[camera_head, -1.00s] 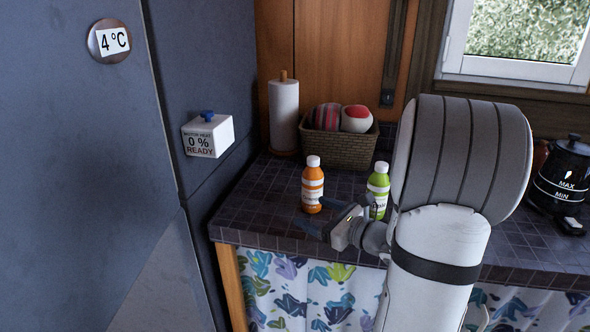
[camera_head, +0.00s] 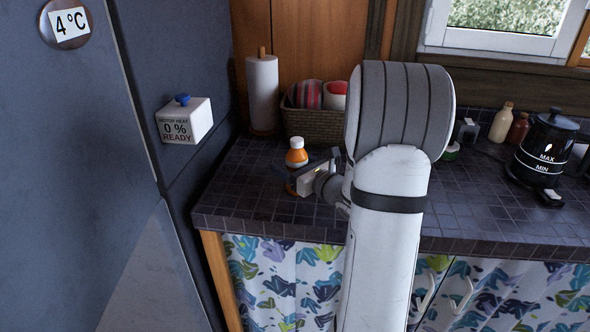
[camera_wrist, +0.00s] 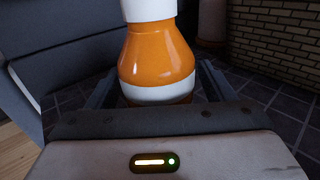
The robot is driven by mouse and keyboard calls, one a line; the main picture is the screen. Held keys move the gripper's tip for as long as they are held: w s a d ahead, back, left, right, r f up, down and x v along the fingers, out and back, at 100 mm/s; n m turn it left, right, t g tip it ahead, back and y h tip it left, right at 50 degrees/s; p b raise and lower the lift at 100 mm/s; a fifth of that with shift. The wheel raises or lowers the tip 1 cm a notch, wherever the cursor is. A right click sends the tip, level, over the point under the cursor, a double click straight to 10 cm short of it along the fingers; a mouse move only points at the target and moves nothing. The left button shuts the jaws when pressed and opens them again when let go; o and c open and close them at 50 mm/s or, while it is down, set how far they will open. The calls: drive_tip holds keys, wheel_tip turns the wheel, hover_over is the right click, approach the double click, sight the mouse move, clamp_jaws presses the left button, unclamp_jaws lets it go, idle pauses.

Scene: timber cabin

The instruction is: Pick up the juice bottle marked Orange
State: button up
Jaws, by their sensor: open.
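The orange juice bottle (camera_head: 297,158) with a white cap stands upright on the dark tiled counter, toward its left end. My gripper (camera_head: 305,175) is low at the bottle and partly covers its right side and label. In the wrist view the orange bottle (camera_wrist: 157,62) stands close in front, between the two open fingers (camera_wrist: 155,88). Its lower part is hidden behind the gripper body, so contact cannot be told. The green bottle is hidden behind my arm in the head view, apart from a possible green bit at the arm's right.
A paper towel roll (camera_head: 263,95) and a wicker basket (camera_head: 312,124) stand behind the bottle. The fridge side (camera_head: 75,180) closes off the left. A black kettle (camera_head: 541,150) and two small bottles stand at the right. The counter's front left is clear.

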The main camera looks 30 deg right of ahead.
drive_tip(key=shift+c, duration=0.4)
drive_tip(key=c, duration=1.2)
drive_tip(key=shift+o, duration=0.2)
